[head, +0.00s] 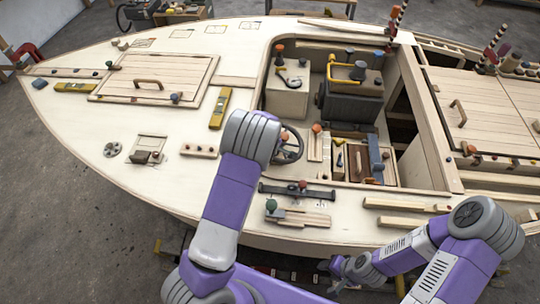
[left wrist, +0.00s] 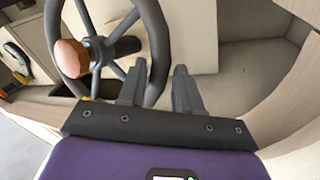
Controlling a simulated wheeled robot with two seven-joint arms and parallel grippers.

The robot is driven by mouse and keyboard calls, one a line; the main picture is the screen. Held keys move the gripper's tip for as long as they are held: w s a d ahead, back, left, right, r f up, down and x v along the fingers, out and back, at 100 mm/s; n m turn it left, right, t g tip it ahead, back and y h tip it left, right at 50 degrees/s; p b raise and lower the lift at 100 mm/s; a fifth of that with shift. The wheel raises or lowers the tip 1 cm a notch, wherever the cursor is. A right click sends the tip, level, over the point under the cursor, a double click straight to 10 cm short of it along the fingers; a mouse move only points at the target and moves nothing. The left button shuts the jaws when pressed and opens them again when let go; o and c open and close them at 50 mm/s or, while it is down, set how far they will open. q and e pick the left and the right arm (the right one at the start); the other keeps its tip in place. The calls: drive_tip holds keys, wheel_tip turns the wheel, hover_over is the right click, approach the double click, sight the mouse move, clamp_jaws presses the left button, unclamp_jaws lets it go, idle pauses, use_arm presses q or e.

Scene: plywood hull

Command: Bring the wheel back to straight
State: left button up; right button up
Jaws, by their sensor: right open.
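The steering wheel (head: 290,147) stands in the cockpit of the plywood hull, partly hidden behind my left arm in the head view. In the left wrist view the dark rim (left wrist: 160,38) and spokes fill the left half, with a brown rounded knob (left wrist: 70,58) near the hub. My left gripper (left wrist: 161,72) has its fingers apart, with the rim showing between them; whether it touches the rim I cannot tell. In the head view my left fingers are hidden by the arm. My right gripper (head: 334,270) is open and empty, low beside the hull's near side.
The deck holds yellow levels (head: 219,108), wood strips (head: 392,205) and a dark bar (head: 297,191) near the cockpit edge. A box with a yellow handle (head: 352,98) stands inside the cockpit. A wooden tray (head: 355,160) is right of the wheel.

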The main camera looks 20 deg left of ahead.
use_arm(q)
drive_tip(key=p+v, duration=0.2)
drive_tip(key=v, duration=0.5)
drive_tip(key=shift+r, duration=0.15)
